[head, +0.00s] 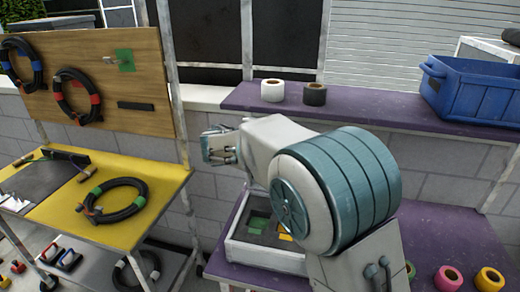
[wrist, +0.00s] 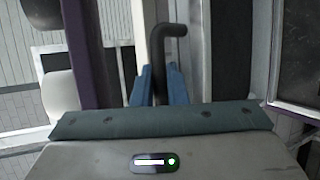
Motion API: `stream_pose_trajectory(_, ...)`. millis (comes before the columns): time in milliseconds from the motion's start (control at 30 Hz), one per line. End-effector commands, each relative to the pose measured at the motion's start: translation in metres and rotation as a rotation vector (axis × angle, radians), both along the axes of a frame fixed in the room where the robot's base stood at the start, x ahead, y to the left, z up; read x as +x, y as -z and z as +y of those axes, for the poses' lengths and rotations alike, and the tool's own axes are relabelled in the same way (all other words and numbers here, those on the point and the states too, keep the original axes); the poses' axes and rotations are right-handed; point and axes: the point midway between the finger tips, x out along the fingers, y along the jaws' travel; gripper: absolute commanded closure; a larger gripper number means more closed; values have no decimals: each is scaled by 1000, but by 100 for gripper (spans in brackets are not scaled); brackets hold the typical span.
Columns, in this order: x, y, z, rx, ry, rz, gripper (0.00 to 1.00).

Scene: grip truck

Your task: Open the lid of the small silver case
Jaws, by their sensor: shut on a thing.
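A pale silver box-like case (head: 262,258) stands on the lower purple table, partly behind my arm. Its upper side shows a dark inside with green and yellow pieces. I cannot clearly make out its lid, since my arm covers the right part. In the wrist view my gripper (wrist: 157,88) has its two blue fingers closed around a black bent handle (wrist: 160,48). The handle's top hooks to the right, above the fingers. Pale and grey upright panels stand behind it. What the handle is fixed to is hidden.
A purple shelf (head: 412,122) carries a white tape roll (head: 272,91), a black roll (head: 315,94) and a blue crate (head: 474,91). Pink (head: 448,278) and yellow (head: 489,279) rolls lie at lower right. A yellow cart (head: 60,216) with coiled cables stands left.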

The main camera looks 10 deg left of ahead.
Motion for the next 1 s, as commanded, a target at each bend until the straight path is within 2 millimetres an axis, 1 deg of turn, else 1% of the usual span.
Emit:
stream_pose_trajectory(167,7,-1,-4,0,5,-1,100)
stream_pose_trajectory(500,7,-1,-4,0,6,0,100)
stream_pose_trajectory(533,7,-1,-4,0,5,1,82)
stream_pose_trajectory(567,7,-1,-4,0,5,1,79)
stream_pose_trajectory(867,5,-1,-3,0,5,0,79)
stream_pose_trajectory(1000,-6,-5,4,2,4,-2,79)
